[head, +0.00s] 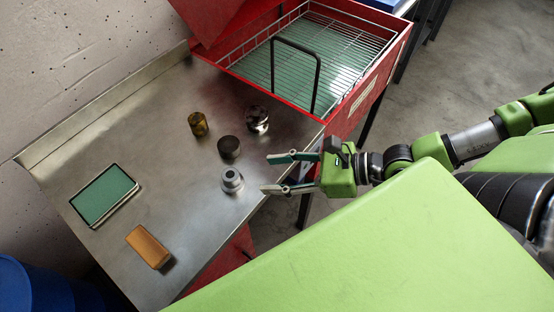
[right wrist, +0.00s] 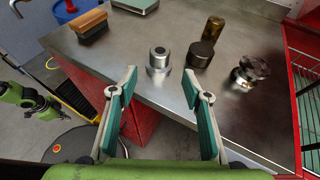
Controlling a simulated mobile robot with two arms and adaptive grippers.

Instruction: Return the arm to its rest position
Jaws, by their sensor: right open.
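My right gripper (head: 266,174) is open and empty, reaching in from the right over the front edge of the metal bench. In the right wrist view its two teal-padded fingers (right wrist: 159,76) are spread apart. A silver stepped metal piece (head: 232,181) stands on the bench just left of the fingertips, apart from them; it also shows beyond the fingers in the right wrist view (right wrist: 158,60). A dark round cylinder (head: 229,147), a brass cylinder (head: 198,124) and a shiny chrome piece (head: 257,119) stand behind it.
The steel bench (head: 150,135) carries a teal-topped flat box (head: 104,195) and an orange-brown block (head: 149,247) at left. A red case (head: 369,89) with a wire rack and black handle (head: 317,80) stands at the back right. Open floor (head: 460,85) lies to the right.

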